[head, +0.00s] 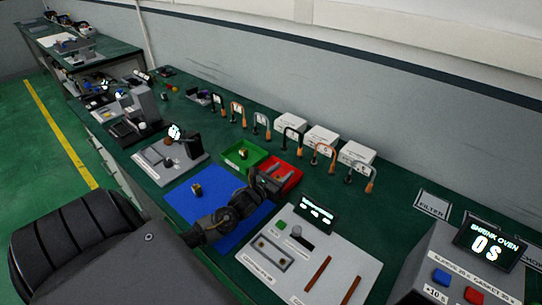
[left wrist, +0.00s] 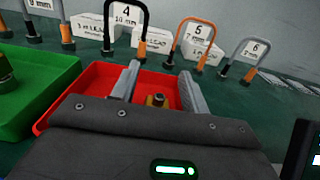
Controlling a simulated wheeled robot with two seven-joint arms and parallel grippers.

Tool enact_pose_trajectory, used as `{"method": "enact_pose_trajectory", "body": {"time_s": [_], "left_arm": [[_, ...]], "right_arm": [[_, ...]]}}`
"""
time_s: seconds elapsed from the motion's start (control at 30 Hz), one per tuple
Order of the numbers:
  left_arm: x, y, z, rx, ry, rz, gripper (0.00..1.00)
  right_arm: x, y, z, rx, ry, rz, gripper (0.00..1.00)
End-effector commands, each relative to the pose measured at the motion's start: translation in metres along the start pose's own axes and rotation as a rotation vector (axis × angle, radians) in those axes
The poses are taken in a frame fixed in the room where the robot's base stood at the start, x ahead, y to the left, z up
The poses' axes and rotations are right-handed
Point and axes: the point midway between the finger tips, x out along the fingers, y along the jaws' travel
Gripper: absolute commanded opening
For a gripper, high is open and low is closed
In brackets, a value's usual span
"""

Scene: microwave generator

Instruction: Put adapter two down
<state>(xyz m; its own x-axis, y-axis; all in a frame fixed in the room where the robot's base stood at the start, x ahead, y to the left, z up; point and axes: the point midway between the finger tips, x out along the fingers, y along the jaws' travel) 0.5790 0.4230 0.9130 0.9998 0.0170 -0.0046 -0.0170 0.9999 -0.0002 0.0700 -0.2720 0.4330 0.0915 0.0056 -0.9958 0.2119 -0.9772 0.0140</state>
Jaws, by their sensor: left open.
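My left gripper (head: 268,182) is over the red tray (head: 291,177), its two fingers apart. In the left wrist view the fingers reach over the red tray (left wrist: 88,88), and a brass adapter (left wrist: 157,101) shows between them, low in the tray. Its lower part is hidden by my gripper body, and I cannot tell whether a finger touches it. Another brass adapter (head: 243,153) stands in the green tray (head: 231,162). A third brass piece (head: 196,190) sits on the blue mat (head: 228,238). No label shows which is adapter two. My right gripper is out of view.
A row of numbered hooped stands (head: 325,157) and white boxes (head: 357,153) lines the back. A grey panel with a display (head: 318,211) lies right of the mat. The shrink oven (head: 470,262) is at the far right. A grey device (head: 170,155) stands left.

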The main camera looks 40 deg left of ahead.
Motion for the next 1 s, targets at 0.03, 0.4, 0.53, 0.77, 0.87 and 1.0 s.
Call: {"method": "enact_pose_trajectory", "body": {"time_s": [0.03, 0.4, 0.53, 0.77, 0.87, 1.0], "left_arm": [[-0.004, 0.000, 0.004, 0.000, 0.001, -0.001, 0.45], [-0.085, 0.000, 0.000, 0.000, 0.002, -0.002, 0.45], [-0.105, -0.001, 0.001, -0.001, 0.001, -0.002, 0.45], [-0.120, 0.000, 0.004, 0.000, -0.001, 0.001, 0.45], [-0.120, 0.000, 0.004, 0.000, -0.001, 0.001, 0.45], [-0.120, 0.000, 0.004, 0.000, -0.001, 0.001, 0.45]], "right_arm": [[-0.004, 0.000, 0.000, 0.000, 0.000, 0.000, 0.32], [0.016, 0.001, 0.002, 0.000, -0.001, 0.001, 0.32], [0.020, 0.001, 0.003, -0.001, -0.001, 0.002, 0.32], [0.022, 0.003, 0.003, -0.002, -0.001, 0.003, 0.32], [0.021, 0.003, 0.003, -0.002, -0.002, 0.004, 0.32], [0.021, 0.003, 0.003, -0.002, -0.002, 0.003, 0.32]]}}
